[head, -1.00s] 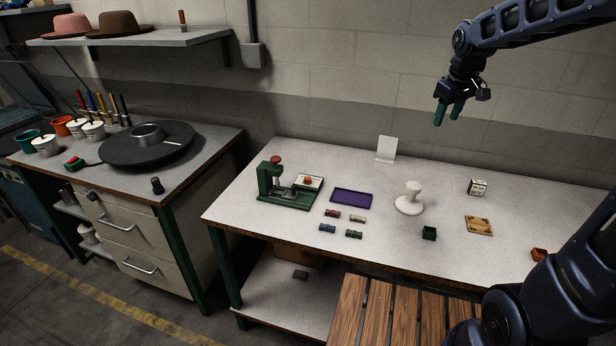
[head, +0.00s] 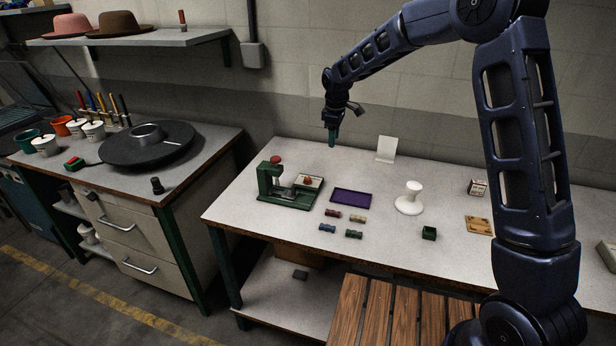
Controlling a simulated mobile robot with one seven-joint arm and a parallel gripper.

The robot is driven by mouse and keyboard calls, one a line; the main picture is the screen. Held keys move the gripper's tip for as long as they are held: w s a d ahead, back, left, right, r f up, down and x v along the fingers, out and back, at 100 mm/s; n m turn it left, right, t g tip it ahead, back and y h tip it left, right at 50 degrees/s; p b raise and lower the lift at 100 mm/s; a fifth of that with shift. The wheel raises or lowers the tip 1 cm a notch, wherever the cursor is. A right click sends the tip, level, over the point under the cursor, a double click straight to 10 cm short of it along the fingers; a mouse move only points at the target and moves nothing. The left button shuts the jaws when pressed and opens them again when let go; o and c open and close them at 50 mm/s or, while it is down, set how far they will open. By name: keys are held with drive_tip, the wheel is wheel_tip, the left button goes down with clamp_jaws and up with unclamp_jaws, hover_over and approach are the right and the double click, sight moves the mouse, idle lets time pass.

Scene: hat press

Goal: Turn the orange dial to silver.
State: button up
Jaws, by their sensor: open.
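The orange dial (head: 308,180) sits on a pale plate at the right side of the green hat press (head: 268,183), on the light worktable. The markings around the dial are too small to read. A red knob (head: 276,159) tops the press. My gripper (head: 331,139) hangs in the air with its green fingers pointing down, above and a little right of the dial in the picture. It is open and empty, and apart from the press.
A purple tray (head: 351,197) and several small coloured blocks lie right of the press. A white stand (head: 410,198), a green box (head: 429,233) and a white card (head: 386,149) are also on the table. My arm covers part of the table's right side.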

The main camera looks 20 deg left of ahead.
sight(308, 178)
drive_tip(key=s+a+f+n, duration=0.2)
drive_tip(key=a+f, duration=0.5)
drive_tip(key=a, duration=0.2)
drive_tip(key=shift+g, duration=0.3)
drive_tip(key=f, duration=1.1)
drive_tip(key=shift+w+a, duration=0.1)
drive_tip(key=shift+w, duration=0.15)
drive_tip(key=shift+c, duration=0.5)
drive_tip(key=c, duration=0.9)
